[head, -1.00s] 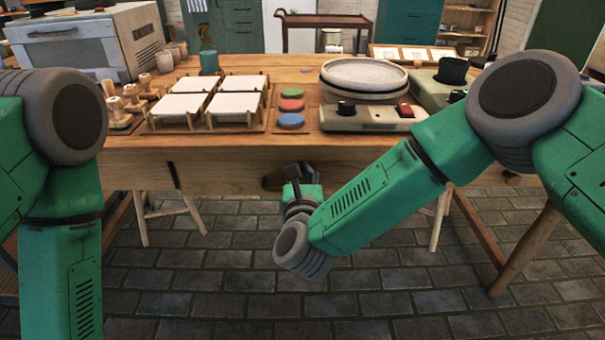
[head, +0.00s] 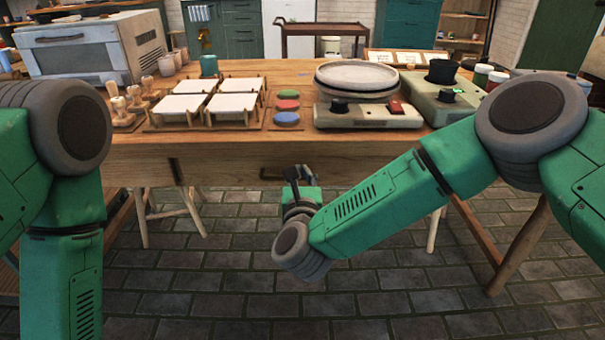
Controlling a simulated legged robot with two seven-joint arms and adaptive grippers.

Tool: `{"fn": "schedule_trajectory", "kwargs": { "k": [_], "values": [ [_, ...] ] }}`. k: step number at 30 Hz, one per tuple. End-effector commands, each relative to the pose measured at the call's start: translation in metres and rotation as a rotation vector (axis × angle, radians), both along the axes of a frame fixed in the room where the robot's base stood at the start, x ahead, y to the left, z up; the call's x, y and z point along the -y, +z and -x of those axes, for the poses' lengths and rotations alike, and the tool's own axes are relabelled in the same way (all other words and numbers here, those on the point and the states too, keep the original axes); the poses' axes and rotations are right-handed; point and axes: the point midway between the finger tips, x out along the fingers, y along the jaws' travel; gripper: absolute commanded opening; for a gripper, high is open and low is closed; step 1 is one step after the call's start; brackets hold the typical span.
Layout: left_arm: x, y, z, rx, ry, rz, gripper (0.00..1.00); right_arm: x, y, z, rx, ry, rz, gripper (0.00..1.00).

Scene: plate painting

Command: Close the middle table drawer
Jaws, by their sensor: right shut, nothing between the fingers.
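The middle table drawer (head: 225,169) is a wooden front under the tabletop, with a dark handle (head: 268,174) partly behind my right gripper. Its front looks about flush with the table's front, though any small gap is too small to tell. My right gripper (head: 299,172) is shut and empty, in front of the drawer at the handle's right side. Whether it touches the handle or the front cannot be told. My left arm hangs down at the left, and its gripper is out of view.
The wooden table (head: 250,75) carries white tiles (head: 234,103) on stands, coloured discs (head: 287,105), a pottery wheel (head: 360,78), a green device (head: 440,95) and a white oven (head: 90,45). Stone floor (head: 200,285) lies open in front.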

Motion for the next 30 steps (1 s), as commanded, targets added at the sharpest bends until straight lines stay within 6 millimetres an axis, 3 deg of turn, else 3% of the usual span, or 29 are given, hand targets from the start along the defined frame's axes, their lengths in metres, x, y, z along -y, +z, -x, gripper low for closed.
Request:
{"fn": "schedule_trajectory", "kwargs": {
  "k": [15,23,26,30],
  "values": [
    [0.000,0.029,-0.002,0.005,0.000,0.000,0.00,-0.002,0.002,0.081,-0.004,0.005,-0.002,0.00],
    [0.000,0.032,-0.002,0.005,0.000,0.000,0.00,-0.001,0.001,0.095,-0.001,0.004,0.000,0.00],
    [0.000,0.031,-0.002,0.005,0.000,0.000,0.00,-0.002,-0.006,0.098,-0.017,0.029,0.058,0.00],
    [0.000,0.031,-0.002,0.005,0.000,0.000,0.00,-0.001,-0.043,0.116,-0.092,0.166,0.372,0.00]
  ]
}}
